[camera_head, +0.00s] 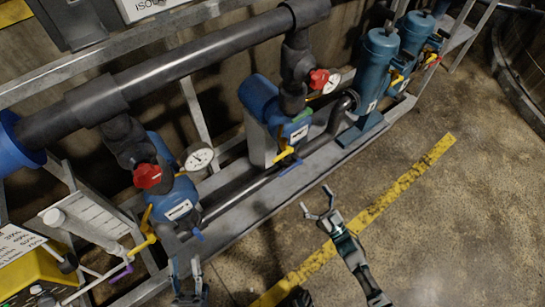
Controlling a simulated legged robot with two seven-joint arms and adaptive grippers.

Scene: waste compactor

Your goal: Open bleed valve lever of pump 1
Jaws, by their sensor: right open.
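A blue pump (178,203) with a white label stands at left centre, and a second blue pump (262,98) stands further back. The labels are too small to read, so I cannot tell which is pump 1. A yellow lever (143,243) is at the left pump's left side, and a small blue lever (198,234) is below its front. The second pump has a yellow lever (284,153) and a blue lever (290,167). My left gripper (186,266) is open below the left pump, apart from the levers. My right gripper (317,202) is open and empty over the floor, right of the frame.
A thick dark pipe (195,55) runs overhead. A purple lever (122,273) and a yellow container (32,272) are at lower left. The floor beyond the yellow stripe (400,187) is clear.

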